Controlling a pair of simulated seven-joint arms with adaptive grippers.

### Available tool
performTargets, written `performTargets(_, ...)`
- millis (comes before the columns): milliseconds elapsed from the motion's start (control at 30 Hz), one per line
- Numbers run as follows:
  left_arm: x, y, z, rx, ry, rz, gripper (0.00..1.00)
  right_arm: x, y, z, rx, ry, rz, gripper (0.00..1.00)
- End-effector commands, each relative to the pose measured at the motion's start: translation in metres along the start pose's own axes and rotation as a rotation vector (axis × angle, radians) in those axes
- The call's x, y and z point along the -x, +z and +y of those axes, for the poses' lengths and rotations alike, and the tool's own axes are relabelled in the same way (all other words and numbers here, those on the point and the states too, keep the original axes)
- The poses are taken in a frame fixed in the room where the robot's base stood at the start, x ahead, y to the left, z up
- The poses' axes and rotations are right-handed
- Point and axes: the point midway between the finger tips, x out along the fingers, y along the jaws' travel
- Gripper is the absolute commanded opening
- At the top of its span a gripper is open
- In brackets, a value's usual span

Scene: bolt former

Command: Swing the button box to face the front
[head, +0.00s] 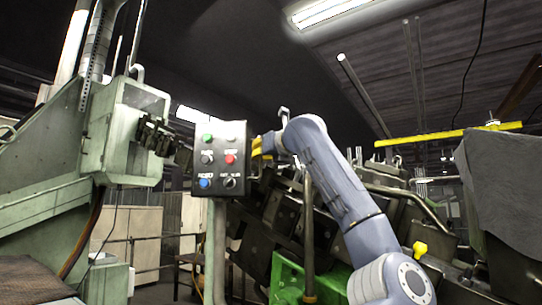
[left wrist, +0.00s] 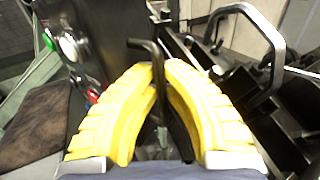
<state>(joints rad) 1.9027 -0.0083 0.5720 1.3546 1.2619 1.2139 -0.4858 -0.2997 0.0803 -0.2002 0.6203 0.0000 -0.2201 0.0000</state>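The button box (head: 219,171), a dark panel with green, white, red, blue and black controls, stands on a pale post (head: 214,250) in the head view. Its button face is turned towards the head camera. My left gripper (head: 262,144), with yellow fingers, is at the box's right edge. In the left wrist view the fingers close around a black bent handle (left wrist: 157,62), which stands between the fingertips. The box (left wrist: 105,45) is left of them there, its buttons seen edge-on. How the handle joins the box is hidden. My right gripper is not in view.
A green machine (head: 120,145) with a dark jointed part (head: 158,136) stands left of the box. Dark machinery (head: 270,215) lies close behind and right of it, with a green block (head: 288,280) below. A black bar loop (left wrist: 270,50) rises right of the fingers.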

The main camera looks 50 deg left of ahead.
Motion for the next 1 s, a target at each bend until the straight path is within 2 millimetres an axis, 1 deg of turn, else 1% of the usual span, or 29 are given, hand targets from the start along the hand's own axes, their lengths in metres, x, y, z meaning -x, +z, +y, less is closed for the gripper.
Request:
performTargets(33, 0.002, -0.001, 0.007, 0.003, 0.007, 0.002, 0.0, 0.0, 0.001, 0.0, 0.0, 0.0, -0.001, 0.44)
performTargets(100, 0.005, -0.001, 0.015, 0.003, 0.011, 0.002, 0.0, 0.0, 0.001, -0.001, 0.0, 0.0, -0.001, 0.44)
performTargets(400, 0.021, -0.001, 0.035, 0.003, 0.013, 0.002, 0.0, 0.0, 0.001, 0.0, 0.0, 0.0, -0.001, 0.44)
performTargets(633, 0.027, -0.001, 0.045, 0.002, 0.013, 0.003, 0.0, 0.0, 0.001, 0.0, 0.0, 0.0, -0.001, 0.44)
performTargets(1000, 0.03, 0.0, 0.049, 0.001, 0.013, 0.002, 0.0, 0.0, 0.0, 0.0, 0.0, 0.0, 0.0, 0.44)
